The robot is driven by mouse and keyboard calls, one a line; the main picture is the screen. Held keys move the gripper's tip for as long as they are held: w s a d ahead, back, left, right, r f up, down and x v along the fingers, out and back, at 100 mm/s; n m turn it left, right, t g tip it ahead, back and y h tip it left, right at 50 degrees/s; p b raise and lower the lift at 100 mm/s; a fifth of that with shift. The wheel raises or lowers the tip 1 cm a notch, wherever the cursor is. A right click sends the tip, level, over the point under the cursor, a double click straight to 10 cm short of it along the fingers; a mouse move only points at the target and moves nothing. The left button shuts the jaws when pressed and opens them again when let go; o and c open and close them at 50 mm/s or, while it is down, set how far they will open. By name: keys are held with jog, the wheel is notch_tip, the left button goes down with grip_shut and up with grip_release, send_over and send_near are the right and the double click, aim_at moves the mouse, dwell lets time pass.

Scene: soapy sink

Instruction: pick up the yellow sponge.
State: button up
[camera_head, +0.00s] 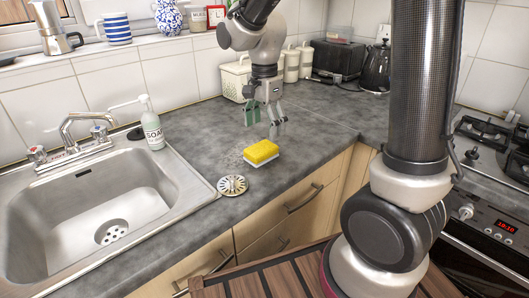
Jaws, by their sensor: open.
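The yellow sponge (261,152) lies flat on the grey countertop, to the right of the sink. It has a yellow top and a pale lower layer. My gripper (266,121) points down above the counter, just above and behind the sponge in the picture. Its fingers are apart and nothing is between them. The gap between fingertips and sponge is hard to judge from this single view.
A round sink strainer (232,185) lies in front of the sponge near the counter edge. A soap bottle (152,125) stands by the steel sink (185,190). A cream basket (233,82), canisters (291,65) and a black kettle (376,68) stand behind. Counter around the sponge is mostly clear.

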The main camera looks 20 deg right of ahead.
aim_at(263, 146)
jog(key=f, duration=0.7)
jog(key=shift+s+a+f, duration=0.2)
jog(key=shift+a, duration=0.15)
jog(key=c, duration=0.9)
